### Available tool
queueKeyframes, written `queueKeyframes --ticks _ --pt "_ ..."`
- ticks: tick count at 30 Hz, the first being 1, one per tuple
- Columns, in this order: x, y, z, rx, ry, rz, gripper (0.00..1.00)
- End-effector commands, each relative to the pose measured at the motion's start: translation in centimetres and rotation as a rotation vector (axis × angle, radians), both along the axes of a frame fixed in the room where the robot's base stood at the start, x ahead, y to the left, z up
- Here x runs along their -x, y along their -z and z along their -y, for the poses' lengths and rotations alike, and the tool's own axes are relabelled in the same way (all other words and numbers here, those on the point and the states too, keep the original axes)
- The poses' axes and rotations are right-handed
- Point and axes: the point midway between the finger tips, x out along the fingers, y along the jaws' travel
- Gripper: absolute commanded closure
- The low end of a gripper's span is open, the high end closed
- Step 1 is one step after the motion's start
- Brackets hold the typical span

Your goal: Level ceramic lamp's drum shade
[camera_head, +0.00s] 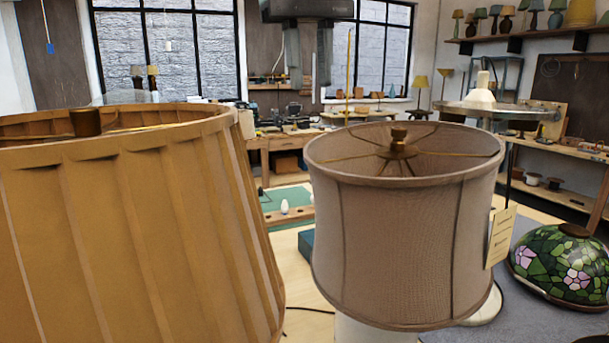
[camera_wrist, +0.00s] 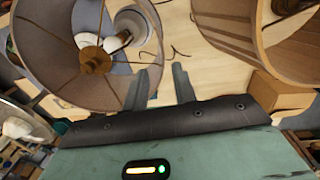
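The taupe drum shade (camera_head: 400,250) stands in the middle of the head view, with a brass finial (camera_head: 398,140) and thin spokes at its top. A small paper tag (camera_head: 501,237) hangs at its right side. A white lamp body (camera_head: 375,330) shows under it, left of the shade's middle; most of it is hidden. I cannot tell clearly how far the shade tilts. In the wrist view the shade (camera_wrist: 48,62) is at upper left. My gripper (camera_head: 308,86) points down beyond the shades, fingers apart and empty. Its fingers (camera_wrist: 162,82) show beside the shade's rim in the wrist view.
A large tan pleated shade (camera_head: 130,220) fills the left of the head view, with a narrow gap to the drum shade. A stained-glass shade (camera_head: 568,265) lies on a grey mat (camera_head: 520,320) at right. Workbenches and shelved lamps stand farther back.

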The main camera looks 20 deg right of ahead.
Motion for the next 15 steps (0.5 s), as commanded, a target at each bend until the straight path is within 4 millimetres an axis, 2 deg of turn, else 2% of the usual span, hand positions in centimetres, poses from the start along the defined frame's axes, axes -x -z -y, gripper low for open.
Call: queueKeyframes --ticks 4,7,15 --pt "0.0 0.3 0.1 0.001 0.002 -0.001 0.73" --pt "0.0 1.4 0.1 0.002 0.002 -0.002 0.73" --pt "0.1 6.2 0.5 0.002 0.001 -0.004 0.73"
